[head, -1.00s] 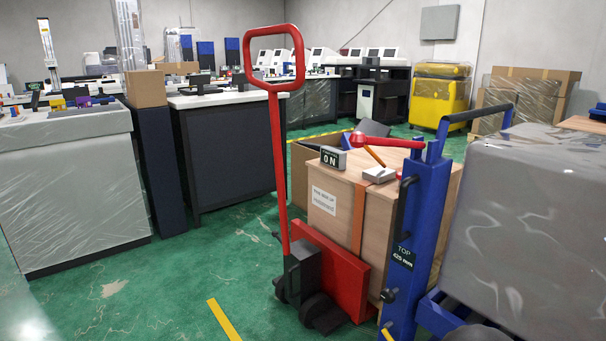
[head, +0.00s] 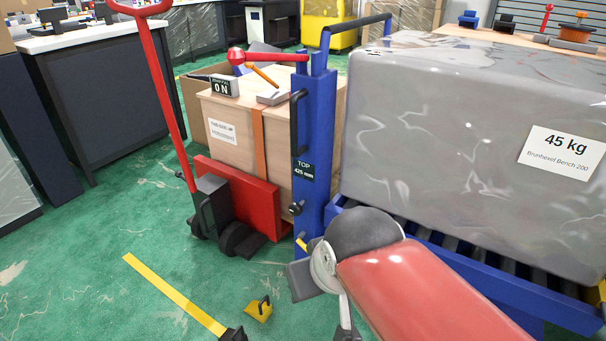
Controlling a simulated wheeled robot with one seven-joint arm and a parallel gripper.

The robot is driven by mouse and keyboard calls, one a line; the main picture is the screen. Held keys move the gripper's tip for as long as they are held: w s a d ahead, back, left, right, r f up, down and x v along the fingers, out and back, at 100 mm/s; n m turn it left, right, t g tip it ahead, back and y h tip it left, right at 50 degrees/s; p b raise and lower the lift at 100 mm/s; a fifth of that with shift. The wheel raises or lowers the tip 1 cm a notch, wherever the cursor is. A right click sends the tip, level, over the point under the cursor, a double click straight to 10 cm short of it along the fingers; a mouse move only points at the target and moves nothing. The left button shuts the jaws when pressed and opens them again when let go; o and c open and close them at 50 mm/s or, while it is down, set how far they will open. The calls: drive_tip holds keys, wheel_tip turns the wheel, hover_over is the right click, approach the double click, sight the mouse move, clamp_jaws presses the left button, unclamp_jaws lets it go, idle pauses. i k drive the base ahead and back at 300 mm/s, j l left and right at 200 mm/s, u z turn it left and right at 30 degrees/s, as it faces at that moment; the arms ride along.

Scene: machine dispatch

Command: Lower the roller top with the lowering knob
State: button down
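The roller top (head: 470,252), a blue frame with dark rollers, bears a large grey wrapped block (head: 440,140). At its left end stands a blue upright post (head: 318,140) with a "TOP 425 mm" label (head: 303,170). A small black knob (head: 295,209), which looks like the lowering knob, sticks out low on the post, under a black bar handle (head: 296,120). My red arm reaches in from the bottom right. My gripper (head: 303,281) seems to be the dark part at its end, just below the knob and apart from it. Its fingers cannot be made out clearly.
A red pallet truck (head: 235,190) and a wooden crate (head: 228,140) stand left of the post. A red-knobbed lever (head: 270,57) reaches left from the post top. A yellow piece (head: 258,310) lies on the floor. Green floor at left is free.

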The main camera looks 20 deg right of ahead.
sight(295, 208)
drive_tip(key=z, duration=0.45)
drive_tip(key=k+j+z, duration=0.1)
drive_tip(key=j+z, duration=0.2)
drive_tip(key=z, duration=0.15)
drive_tip(key=k+j+z, duration=0.2)
drive_tip(key=z, duration=0.25)
drive_tip(key=k+j+z, duration=0.2)
drive_tip(key=z, duration=0.25)
drive_tip(key=k+j, duration=0.1)
